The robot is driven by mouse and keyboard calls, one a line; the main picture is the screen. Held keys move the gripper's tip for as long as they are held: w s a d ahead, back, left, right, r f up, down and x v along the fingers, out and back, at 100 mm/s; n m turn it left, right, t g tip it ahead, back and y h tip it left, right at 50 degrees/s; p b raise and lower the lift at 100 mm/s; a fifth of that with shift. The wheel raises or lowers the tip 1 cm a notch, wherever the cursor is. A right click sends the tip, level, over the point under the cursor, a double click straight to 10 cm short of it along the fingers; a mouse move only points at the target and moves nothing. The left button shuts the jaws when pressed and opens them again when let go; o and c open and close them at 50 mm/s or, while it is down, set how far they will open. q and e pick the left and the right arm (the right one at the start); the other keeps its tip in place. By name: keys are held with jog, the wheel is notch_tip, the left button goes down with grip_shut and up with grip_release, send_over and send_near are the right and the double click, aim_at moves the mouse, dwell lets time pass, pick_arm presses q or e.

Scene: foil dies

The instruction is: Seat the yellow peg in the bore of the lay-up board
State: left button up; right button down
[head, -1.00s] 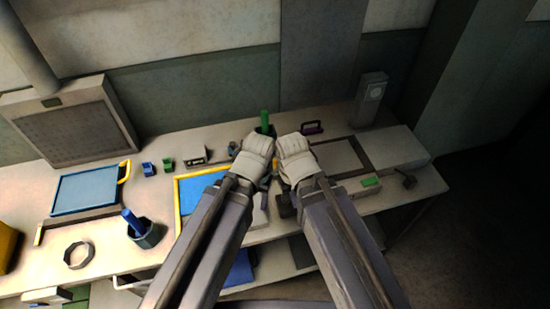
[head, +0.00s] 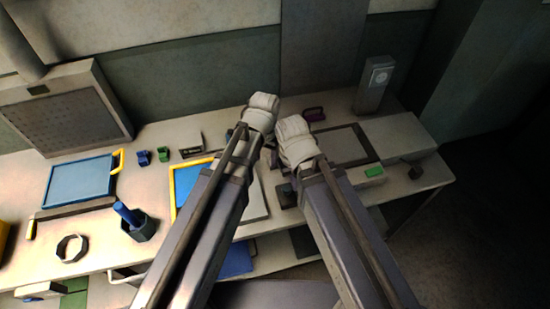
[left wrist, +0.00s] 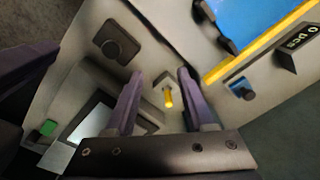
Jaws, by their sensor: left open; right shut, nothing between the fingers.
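The yellow peg (left wrist: 168,98) shows in the left wrist view, between and beyond the spread fingers of my left gripper (left wrist: 158,82), which is open and empty. A pale, angular piece surrounds the peg's lower part; I cannot tell whether the peg stands in it or before it. In the head view the pale covers of my left gripper (head: 263,102) hide its fingers and the peg.
A dark frame around a pale panel (head: 342,146) lies right of my grippers, with a green block (head: 373,171) near it. A blue panel with yellow edging (head: 188,176) lies left. A cup (head: 143,229) holds a blue peg (head: 127,213). A grey tower (head: 373,84) stands at the back.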

pick_arm(q)
jog(key=shift+m+t+h, duration=0.4)
jog(key=shift+m, duration=0.1)
jog(key=w, duration=0.3)
jog(key=w+d+f+b, duration=0.1)
jog(key=w, duration=0.2)
jog(key=w+d+f+b, duration=0.1)
jog(key=w, duration=0.2)
jog(key=shift+w+d+f, duration=0.2)
jog(key=shift+w+f, duration=0.05)
jog(key=shift+s, duration=0.1)
pick_arm(e)
notch_tip(320, 180, down, 3)
jog(key=shift+s+r, duration=0.1)
pick_arm(q)
jog(key=f+b, duration=0.8)
jog(key=shift+d, duration=0.25)
pick_arm(e)
notch_tip(320, 180, down, 8)
jog(key=shift+r, duration=0.15)
pick_arm(q)
jog(key=shift+r, duration=0.1)
jog(key=shift+c, duration=0.2)
pick_arm(e)
jog(key=shift+r, duration=0.1)
pick_arm(q)
grip_shut()
